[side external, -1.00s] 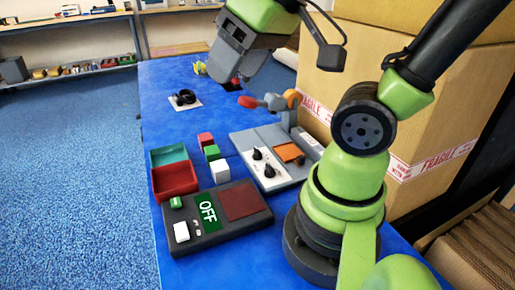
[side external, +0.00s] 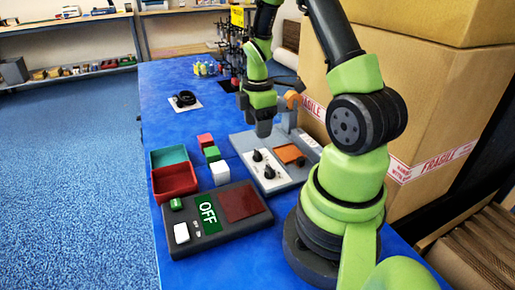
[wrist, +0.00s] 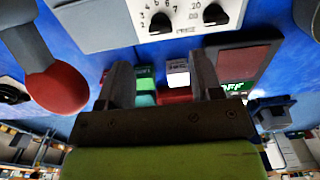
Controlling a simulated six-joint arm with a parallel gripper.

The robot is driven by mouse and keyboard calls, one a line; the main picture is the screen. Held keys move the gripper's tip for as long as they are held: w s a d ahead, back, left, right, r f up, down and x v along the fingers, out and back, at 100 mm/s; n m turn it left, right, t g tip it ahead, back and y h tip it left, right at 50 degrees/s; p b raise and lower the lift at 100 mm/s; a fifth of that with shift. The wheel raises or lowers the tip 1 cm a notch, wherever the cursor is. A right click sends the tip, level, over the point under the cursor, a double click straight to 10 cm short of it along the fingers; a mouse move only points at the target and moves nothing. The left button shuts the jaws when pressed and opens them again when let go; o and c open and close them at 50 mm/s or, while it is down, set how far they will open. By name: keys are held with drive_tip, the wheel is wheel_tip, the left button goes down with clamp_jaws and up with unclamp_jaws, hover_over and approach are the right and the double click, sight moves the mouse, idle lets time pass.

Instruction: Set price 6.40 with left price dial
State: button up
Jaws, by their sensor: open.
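The grey price unit (side external: 240,140) has a white dial plate (side external: 250,163) with two black dials. The left price dial (wrist: 160,22) is ringed by numbers, with 2 to 7 readable; in the side view it is the farther dial (side external: 257,155). The right dial (wrist: 215,14) is the nearer one (side external: 269,172) in the side view. I cannot tell the left dial's exact setting. My gripper (side external: 263,131) points down above the far part of the price unit, apart from the dials. In the wrist view its two fingers (wrist: 160,75) are spread with nothing between them.
A red-knobbed lever (wrist: 58,88) stands close beside my gripper. Large cartons (side external: 410,100) stand behind the arm.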

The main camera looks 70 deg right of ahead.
sight(257, 151)
wheel_tip(257, 151, down, 8)
drive_tip(key=shift+r, duration=0.15)
drive_tip(key=shift+c, duration=0.2)
drive_tip(key=c, duration=0.9)
